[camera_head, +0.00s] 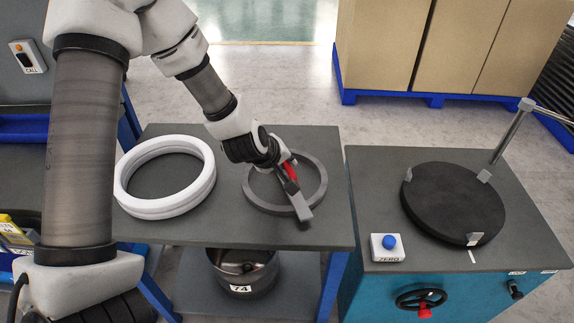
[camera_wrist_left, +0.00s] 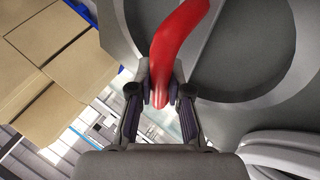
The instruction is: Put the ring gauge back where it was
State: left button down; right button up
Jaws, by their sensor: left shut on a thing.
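The ring gauge, a flat grey ring (camera_head: 319,190), is over the left table's right half, low at the tabletop. I cannot tell whether it touches it. My left gripper (camera_head: 289,178) reaches down over the ring. In the left wrist view my left gripper (camera_wrist_left: 165,95) is shut on a curved red handle (camera_wrist_left: 178,45), with grey ring surface around it. The handle seems to belong to the ring gauge; where they join is not clear. My right gripper is not in view.
Stacked white rings (camera_head: 127,200) lie left of the ring gauge. A dark pot (camera_head: 265,280) marked 74 is on the shelf below. At right, a teal bench carries a black round plate (camera_head: 455,200) with clips, a post (camera_head: 508,140) and a blue button (camera_head: 389,242).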

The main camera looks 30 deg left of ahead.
pick_arm(q)
jog(key=shift+s+d+r, duration=0.1)
jog(key=shift+s+r, duration=0.1)
jog(key=shift+f, duration=0.2)
jog(key=c, duration=1.1)
grip_release()
jog(key=shift+r, duration=0.1)
jog(key=shift+s+r, duration=0.1)
jog(key=shift+r, duration=0.25)
jog(key=p+v, duration=0.4)
jog(key=v, duration=0.7)
jog(key=shift+s+r+p, duration=0.15)
jog(key=shift+s+p, duration=0.05)
jog(key=shift+p, duration=0.2)
